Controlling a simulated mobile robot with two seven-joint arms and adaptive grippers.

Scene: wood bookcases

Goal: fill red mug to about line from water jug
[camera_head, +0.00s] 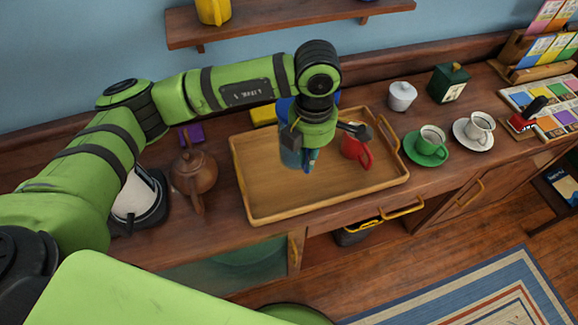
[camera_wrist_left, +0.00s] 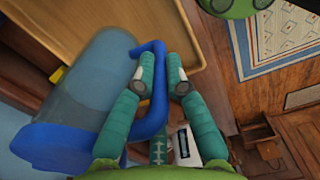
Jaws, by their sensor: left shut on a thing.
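The red mug (camera_head: 358,149) stands on the right part of the wooden tray (camera_head: 240,184), partly hidden by my left gripper. The water jug (camera_head: 291,151) is a clear bluish vessel with blue parts, mostly behind my left gripper (camera_head: 309,160) in the head view. In the left wrist view the jug (camera_wrist_left: 85,85) lies to the left, with its blue handle (camera_wrist_left: 158,95) between the fingers of my left gripper (camera_wrist_left: 160,80). The gripper is shut on this handle. The water level and the mug's line cannot be made out. My right gripper is not in view.
A brown teapot (camera_head: 193,172) stands left of the tray. The tray's left part is clear.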

